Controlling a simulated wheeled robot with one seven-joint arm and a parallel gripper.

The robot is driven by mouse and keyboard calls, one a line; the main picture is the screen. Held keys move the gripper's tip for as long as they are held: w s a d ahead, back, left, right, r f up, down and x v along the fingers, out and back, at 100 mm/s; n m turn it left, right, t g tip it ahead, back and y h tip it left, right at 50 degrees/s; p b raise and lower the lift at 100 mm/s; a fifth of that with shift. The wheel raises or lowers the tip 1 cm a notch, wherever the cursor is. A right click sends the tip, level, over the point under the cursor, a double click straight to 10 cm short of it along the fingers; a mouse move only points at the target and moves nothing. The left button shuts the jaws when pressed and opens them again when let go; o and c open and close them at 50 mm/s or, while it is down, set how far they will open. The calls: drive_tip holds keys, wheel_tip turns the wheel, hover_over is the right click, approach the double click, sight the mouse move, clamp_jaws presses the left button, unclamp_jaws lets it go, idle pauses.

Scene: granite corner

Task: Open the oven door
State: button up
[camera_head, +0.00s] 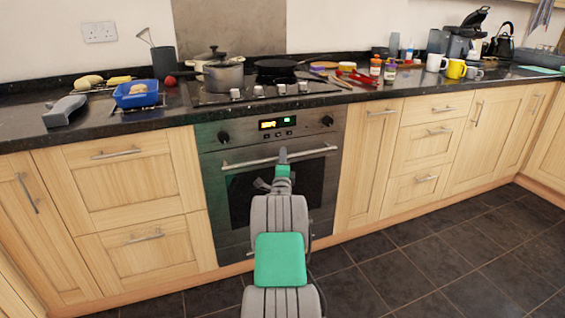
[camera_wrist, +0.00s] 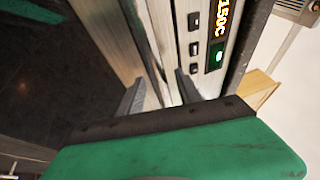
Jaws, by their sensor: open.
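The oven (camera_head: 215,143) is built in under the counter, with a steel front and a dark glass door (camera_head: 240,195). The door looks shut. Its long silver handle (camera_head: 240,164) runs across the top of the door. My gripper (camera_head: 283,156) is at the middle of the handle, and my arm hides part of the door. In the wrist view, the two dark fingers of my gripper (camera_wrist: 160,95) stand apart, with the pale metal handle (camera_wrist: 152,45) seemingly between them. Contact cannot be told. The oven's lit display (camera_wrist: 222,28) shows 150C.
Wooden drawers (camera_head: 125,185) and cupboards (camera_head: 365,160) flank the oven. The dark tiled floor (camera_head: 440,255) before the oven is clear apart from my body.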

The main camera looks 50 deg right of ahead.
drive_tip(key=shift+w+d, duration=0.15)
drive_tip(key=shift+d, duration=0.1)
drive_tip(key=shift+c, duration=0.4)
clamp_jaws()
idle(0.9)
